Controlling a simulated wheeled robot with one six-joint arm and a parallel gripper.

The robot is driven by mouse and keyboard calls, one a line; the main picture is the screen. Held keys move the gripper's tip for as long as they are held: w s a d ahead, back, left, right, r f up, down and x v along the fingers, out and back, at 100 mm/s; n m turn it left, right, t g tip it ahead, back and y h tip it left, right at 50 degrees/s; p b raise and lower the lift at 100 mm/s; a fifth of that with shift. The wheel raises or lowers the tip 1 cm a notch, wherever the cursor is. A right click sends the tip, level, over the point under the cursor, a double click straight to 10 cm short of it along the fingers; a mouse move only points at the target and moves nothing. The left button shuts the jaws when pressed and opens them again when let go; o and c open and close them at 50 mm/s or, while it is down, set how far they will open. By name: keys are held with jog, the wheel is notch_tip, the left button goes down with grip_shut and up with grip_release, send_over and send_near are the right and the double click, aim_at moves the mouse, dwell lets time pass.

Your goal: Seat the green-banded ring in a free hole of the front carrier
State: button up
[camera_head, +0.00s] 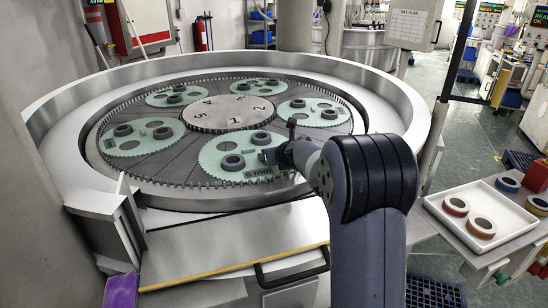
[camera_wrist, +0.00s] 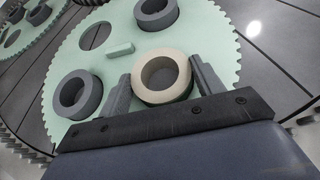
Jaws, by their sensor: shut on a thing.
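The front carrier (camera_head: 209,158) is a pale green toothed disc, also seen in the wrist view (camera_wrist: 215,50). It bears two dark grey rings, one at left (camera_wrist: 63,94) and one at the top (camera_wrist: 142,15). One open hole (camera_wrist: 96,36) shows at its upper left, with a small green block (camera_wrist: 120,49) beside it. My gripper (camera_wrist: 162,84) is shut on a cream-topped ring (camera_wrist: 139,82) over the carrier's near part. In the head view my gripper (camera_head: 274,155) is right of the carrier's rings.
Other green carriers with grey rings lie around the numbered centre hub (camera_head: 225,117). The machine's metal rim (camera_head: 70,93) surrounds them. A yellow-edged front ledge (camera_head: 230,245) lies nearer me.

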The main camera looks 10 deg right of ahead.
jog(key=shift+f, duration=0.1)
jog(key=o, duration=1.1)
jog(key=shift+o, duration=0.2)
jog(key=shift+s+r, duration=0.1)
jog(key=shift+r, duration=0.15)
jog(key=v, duration=1.1)
jog(key=shift+s+d+r, duration=0.1)
jog(key=shift+s+r, duration=0.1)
jog(key=shift+s, duration=0.1)
